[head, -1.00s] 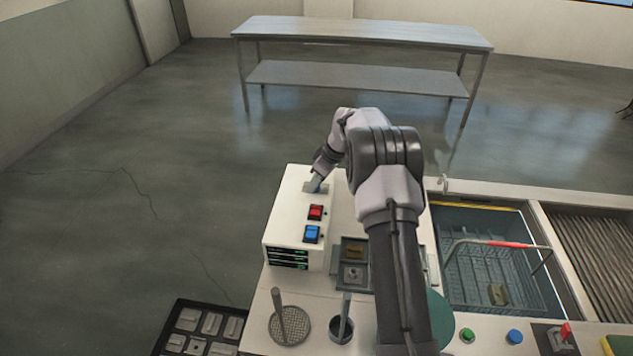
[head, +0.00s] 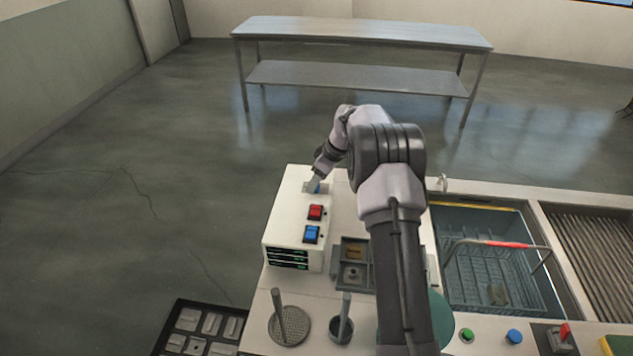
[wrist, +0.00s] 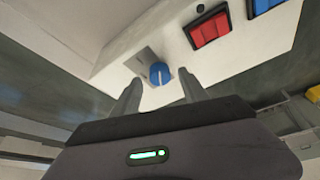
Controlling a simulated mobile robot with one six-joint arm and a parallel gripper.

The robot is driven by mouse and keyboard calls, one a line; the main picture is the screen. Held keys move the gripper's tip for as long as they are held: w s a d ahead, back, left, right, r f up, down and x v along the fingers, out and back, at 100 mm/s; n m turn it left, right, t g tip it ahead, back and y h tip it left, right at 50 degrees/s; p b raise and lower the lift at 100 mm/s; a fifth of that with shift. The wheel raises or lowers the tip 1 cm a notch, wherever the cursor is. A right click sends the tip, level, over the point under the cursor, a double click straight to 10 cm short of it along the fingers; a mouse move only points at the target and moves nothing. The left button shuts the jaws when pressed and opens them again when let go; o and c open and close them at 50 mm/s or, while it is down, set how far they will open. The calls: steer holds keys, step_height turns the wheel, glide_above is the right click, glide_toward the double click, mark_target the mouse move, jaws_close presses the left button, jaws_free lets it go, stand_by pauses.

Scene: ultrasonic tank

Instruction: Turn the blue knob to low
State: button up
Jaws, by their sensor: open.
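The blue knob (wrist: 160,74) sits on the face of the white control box (head: 284,222), with a light pointer line on it, beside a small grey plate. In the wrist view my gripper (wrist: 160,88) is open. Its two fingers stand apart on either side of the knob, a little short of it, and nothing is held. In the head view my gripper (head: 314,184) is at the far end of the box, and only a bit of the blue knob (head: 317,189) shows beside it. The markings around the knob are too small to read.
A red switch (head: 316,213) and a blue switch (head: 312,234) sit on the same box near the knob; the red one also shows in the wrist view (wrist: 208,29). A small tray (head: 338,272) and a tank with a wire basket (head: 470,265) lie to the right.

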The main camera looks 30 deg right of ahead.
steer(key=p+v, duration=0.2)
steer(key=v, duration=1.4)
steer(key=shift+r+p, duration=0.2)
steer(key=shift+p, duration=0.2)
steer(key=shift+s, duration=0.15)
steer(key=s+a+r+m+t+b, duration=0.1)
steer(key=s+a+r+m+b, duration=0.25)
steer(key=s+a, duration=0.45)
steer(key=s+a+r+m+b, duration=0.25)
steer(key=s+a+b, duration=0.2)
steer(key=a, duration=0.55)
steer(key=s+a+f+m+b, duration=0.2)
steer(key=s+a+f, duration=0.2)
steer(key=s, duration=0.7)
steer(key=s+a+f+m+t+b, duration=0.1)
steer(key=s+a+f, duration=0.4)
steer(key=s, duration=0.6)
steer(key=shift+s+m+h+b, duration=0.3)
steer(key=shift+m+b, duration=0.5)
steer(key=shift+m, duration=0.3)
